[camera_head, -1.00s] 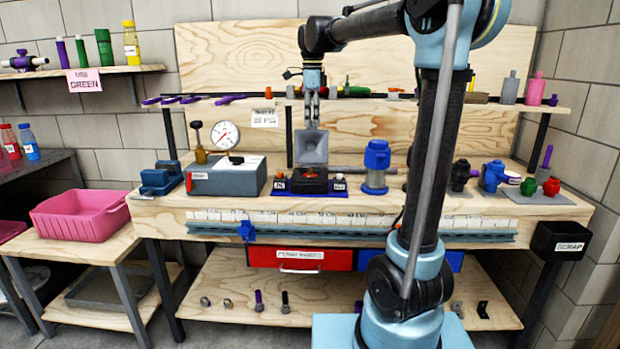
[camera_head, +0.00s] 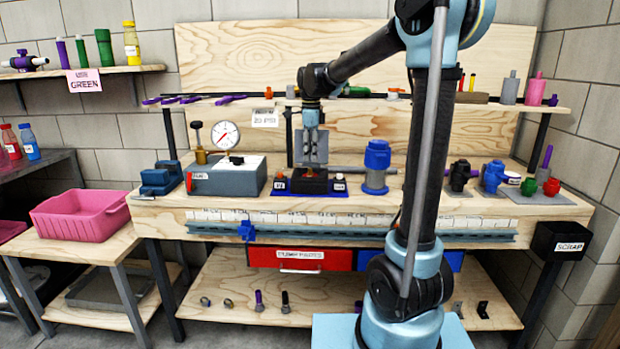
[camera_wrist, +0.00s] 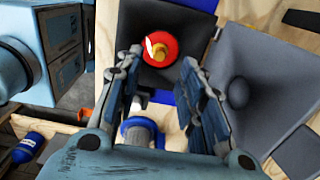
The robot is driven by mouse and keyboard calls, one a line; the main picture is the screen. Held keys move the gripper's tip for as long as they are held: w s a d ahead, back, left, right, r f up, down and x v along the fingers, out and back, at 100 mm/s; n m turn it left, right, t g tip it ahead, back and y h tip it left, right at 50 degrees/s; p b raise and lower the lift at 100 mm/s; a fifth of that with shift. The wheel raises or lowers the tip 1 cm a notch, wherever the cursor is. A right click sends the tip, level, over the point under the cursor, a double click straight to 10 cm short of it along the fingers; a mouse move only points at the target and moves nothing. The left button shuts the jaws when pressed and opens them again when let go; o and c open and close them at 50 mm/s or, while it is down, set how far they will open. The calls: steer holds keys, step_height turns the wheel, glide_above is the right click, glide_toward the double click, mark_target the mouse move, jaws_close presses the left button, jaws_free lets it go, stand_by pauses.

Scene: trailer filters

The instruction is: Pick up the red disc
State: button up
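The red disc (camera_wrist: 174,50) shows in the wrist view, with a brass-coloured piece at its centre and a pale mark on it. It lies in a small dark box (camera_wrist: 128,32), which also stands on the workbench in the head view (camera_head: 312,187). The box's grey lid (camera_wrist: 255,75) stands open. My gripper (camera_wrist: 161,62) is open and empty in the wrist view, with the disc just beyond and between its fingertips. In the head view my gripper (camera_head: 311,150) is above the box and in front of the lid. I cannot make out the disc clearly there.
A blue mat (camera_head: 283,188) lies under the box. A grey gauge unit (camera_head: 228,178) stands left of it and a blue-capped cylinder (camera_head: 376,165) right. A shelf edge (camera_head: 440,97) runs behind. A pink bin (camera_head: 80,215) is at far left.

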mark_target(310, 172)
steer(key=shift+a+f, duration=0.2)
steer(key=shift+f, duration=2.4)
steer(key=shift+c, duration=0.6)
jaws_close()
